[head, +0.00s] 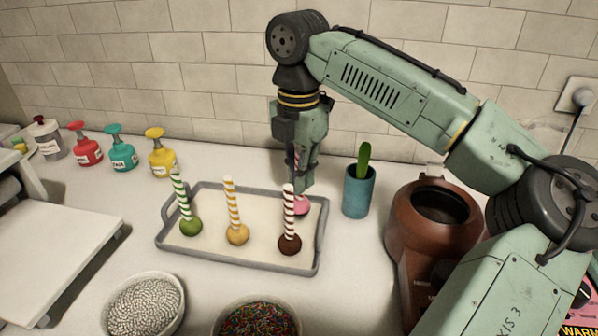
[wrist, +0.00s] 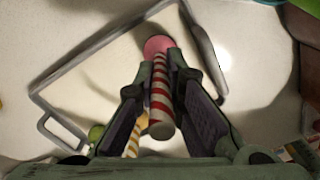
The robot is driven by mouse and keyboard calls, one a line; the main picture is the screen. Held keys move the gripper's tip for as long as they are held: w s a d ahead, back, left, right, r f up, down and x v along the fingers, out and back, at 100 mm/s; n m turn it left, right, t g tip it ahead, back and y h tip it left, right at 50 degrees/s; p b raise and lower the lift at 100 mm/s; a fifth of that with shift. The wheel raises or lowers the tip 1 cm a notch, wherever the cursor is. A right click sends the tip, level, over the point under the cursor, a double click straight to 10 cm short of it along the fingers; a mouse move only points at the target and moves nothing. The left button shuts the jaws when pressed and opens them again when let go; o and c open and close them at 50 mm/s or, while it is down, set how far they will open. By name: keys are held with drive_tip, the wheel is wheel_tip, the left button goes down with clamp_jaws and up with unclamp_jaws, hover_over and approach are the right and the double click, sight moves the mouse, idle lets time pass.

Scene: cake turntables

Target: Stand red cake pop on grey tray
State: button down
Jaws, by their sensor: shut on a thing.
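The red cake pop has a pinkish-red ball (head: 302,205) and a red-and-white striped stick (wrist: 161,100). My gripper (head: 304,182) is shut on the stick, which points up between the fingers with the ball below. The fingers also show in the wrist view (wrist: 160,80). The ball is at the back right of the grey tray (head: 235,260), low over its inside; whether it touches the tray floor I cannot tell. The brown pop's stick partly overlaps it in the head view. Green (head: 190,227), orange (head: 237,234) and brown (head: 290,244) cake pops stand upright on the tray.
A teal cup (head: 358,192) with a green item stands right of the tray, and a brown pot (head: 405,240) further right. Sprinkle bowls (head: 145,305) (head: 255,318) stand in front. Several pump bottles (head: 122,155) are at the back left.

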drive_tip(key=shift+f, duration=0.35)
drive_tip(key=c, duration=1.6)
unclamp_jaws()
drive_tip(key=shift+r, duration=0.1)
